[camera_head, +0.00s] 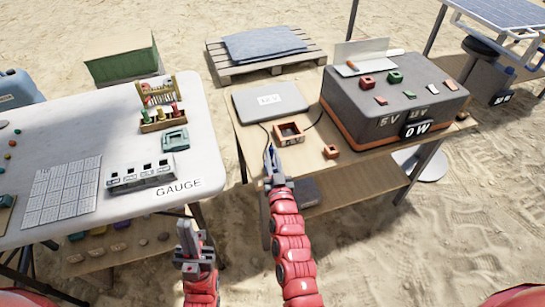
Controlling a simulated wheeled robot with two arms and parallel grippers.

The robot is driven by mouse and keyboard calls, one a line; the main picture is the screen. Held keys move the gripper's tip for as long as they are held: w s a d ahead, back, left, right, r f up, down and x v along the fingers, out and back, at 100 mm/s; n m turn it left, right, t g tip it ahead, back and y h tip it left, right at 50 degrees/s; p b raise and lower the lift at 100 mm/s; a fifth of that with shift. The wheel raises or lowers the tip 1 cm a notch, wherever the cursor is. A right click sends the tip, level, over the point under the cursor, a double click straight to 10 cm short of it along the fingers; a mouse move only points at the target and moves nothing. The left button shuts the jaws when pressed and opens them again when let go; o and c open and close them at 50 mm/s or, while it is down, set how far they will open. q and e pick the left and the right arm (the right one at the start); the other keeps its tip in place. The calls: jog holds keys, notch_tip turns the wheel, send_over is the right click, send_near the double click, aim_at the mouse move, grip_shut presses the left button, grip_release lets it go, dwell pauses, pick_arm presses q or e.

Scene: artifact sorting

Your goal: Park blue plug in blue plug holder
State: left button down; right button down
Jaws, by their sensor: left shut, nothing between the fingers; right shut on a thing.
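My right gripper (270,157) is over the front edge of the wooden table, just left of a small open wooden box (289,133). It is shut on a small bluish thing at its tips, which looks like the blue plug; its shape is mostly hidden by the fingers. My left gripper (190,232) is shut and empty, low in front of the gap between the two tables. I cannot make out a clearly blue plug holder. A small red-brown holder (331,151) stands on the wooden table right of the box.
A grey power box (393,105) marked 5V and 0W, with small red and green pieces on top, fills the table's right side. A flat grey case (270,100) lies behind the wooden box, with dark cables beside it. The white table (190,165) holds gauges and racks.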

jog(key=shift+f+b, duration=0.8)
jog(key=shift+f, duration=0.9)
jog(key=c, duration=0.8)
grip_release()
jog(key=shift+o, duration=0.2)
jog(key=shift+s, duration=0.1)
jog(key=s+d, duration=0.1)
jog(key=s, duration=0.7)
jog(key=s+d+f, duration=0.1)
jog(key=s, duration=0.8)
jog(key=shift+d+f+p, duration=0.25)
jog(key=shift+d+p, duration=0.05)
jog(key=shift+d, duration=0.05)
